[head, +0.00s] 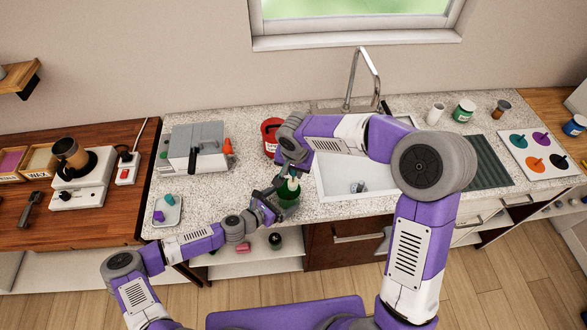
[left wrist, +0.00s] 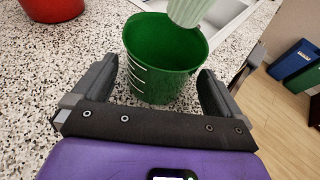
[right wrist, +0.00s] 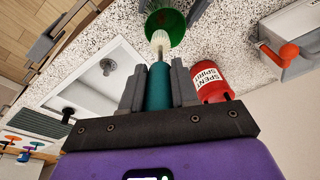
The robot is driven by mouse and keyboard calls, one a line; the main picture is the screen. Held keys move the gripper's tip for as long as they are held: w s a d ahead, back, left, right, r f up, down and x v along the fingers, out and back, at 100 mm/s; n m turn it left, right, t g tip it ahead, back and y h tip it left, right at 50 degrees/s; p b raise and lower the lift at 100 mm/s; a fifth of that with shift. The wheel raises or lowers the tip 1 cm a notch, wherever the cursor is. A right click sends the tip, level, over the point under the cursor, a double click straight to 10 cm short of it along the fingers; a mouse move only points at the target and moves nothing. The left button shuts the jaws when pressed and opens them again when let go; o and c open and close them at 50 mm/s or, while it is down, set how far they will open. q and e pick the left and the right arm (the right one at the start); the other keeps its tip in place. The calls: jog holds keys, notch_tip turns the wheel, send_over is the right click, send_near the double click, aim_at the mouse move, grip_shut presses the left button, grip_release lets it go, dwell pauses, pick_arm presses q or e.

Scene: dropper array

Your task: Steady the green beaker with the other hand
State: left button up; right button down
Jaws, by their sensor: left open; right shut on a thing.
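The green beaker (head: 288,196) stands upright on the speckled counter near its front edge, left of the sink. In the left wrist view the beaker (left wrist: 160,72) sits between the two fingers of my open left gripper (left wrist: 156,85), with gaps at both sides. My left gripper also shows in the head view (head: 270,203). That end points down at the beaker mouth and shows in the left wrist view (left wrist: 188,10).
A red container (right wrist: 208,84) labelled "SPENT SPIRIT" stands behind the beaker. The sink (head: 325,185) lies just to the right. A grey box-shaped device (head: 195,145) and a small tray (head: 168,222) are on the left. The counter between tray and beaker is mostly clear.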

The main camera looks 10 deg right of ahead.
aim_at(296, 191)
pick_arm(q)
jog(key=shift+x, duration=1.65)
jog(key=c, duration=0.8)
jog(key=shift+c, duration=0.6)
